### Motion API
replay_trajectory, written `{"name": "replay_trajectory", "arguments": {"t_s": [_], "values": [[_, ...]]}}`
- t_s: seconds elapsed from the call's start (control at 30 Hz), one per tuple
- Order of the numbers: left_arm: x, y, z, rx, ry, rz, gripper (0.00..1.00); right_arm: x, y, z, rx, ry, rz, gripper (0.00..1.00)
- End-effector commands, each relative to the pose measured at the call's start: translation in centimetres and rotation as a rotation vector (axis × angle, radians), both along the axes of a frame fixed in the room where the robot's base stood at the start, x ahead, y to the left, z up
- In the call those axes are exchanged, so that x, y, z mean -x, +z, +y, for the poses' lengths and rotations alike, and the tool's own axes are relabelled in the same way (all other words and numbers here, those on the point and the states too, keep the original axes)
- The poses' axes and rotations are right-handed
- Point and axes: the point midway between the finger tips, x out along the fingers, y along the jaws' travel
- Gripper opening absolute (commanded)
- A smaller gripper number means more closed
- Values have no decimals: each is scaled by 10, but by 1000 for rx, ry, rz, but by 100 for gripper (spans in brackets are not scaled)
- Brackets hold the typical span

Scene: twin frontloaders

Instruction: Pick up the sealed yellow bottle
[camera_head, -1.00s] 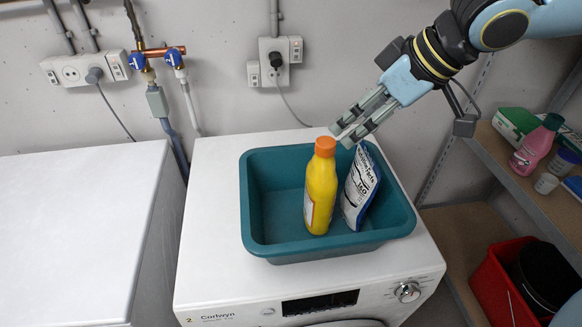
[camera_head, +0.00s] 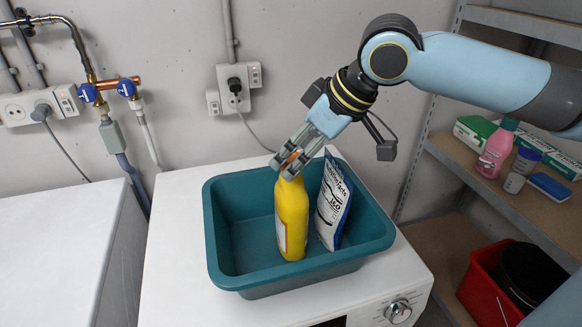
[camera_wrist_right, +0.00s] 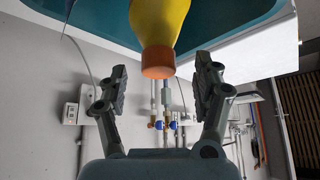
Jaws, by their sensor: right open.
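The yellow bottle (camera_head: 291,222) with an orange cap stands upright in the teal basin on the washing machine. My right gripper (camera_head: 289,168) is at the bottle's top, with its fingers partly hiding the orange cap in the head view. In the right wrist view, the orange cap (camera_wrist_right: 158,61) sits between the two open fingers, with a gap on each side. The fingers are apart from the bottle there. My left gripper is not in view.
The teal basin (camera_head: 225,279) also holds a white and blue pouch (camera_head: 333,205) just right of the bottle. Shelves on the right carry a pink bottle (camera_head: 496,150) and a blue box (camera_head: 548,186). A red bucket (camera_head: 481,284) stands below. Wall pipes and a socket are behind.

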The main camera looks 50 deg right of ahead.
Motion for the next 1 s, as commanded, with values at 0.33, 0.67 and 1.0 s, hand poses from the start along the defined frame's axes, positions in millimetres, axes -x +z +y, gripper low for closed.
{"name": "replay_trajectory", "arguments": {"t_s": [0.33,0.67,1.0], "values": [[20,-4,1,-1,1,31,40,-15,-27,3,-1,-1,0,67],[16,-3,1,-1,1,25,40,-15,-27,3,2,0,1,50],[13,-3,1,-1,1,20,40,-15,-27,3,2,0,1,5]]}}
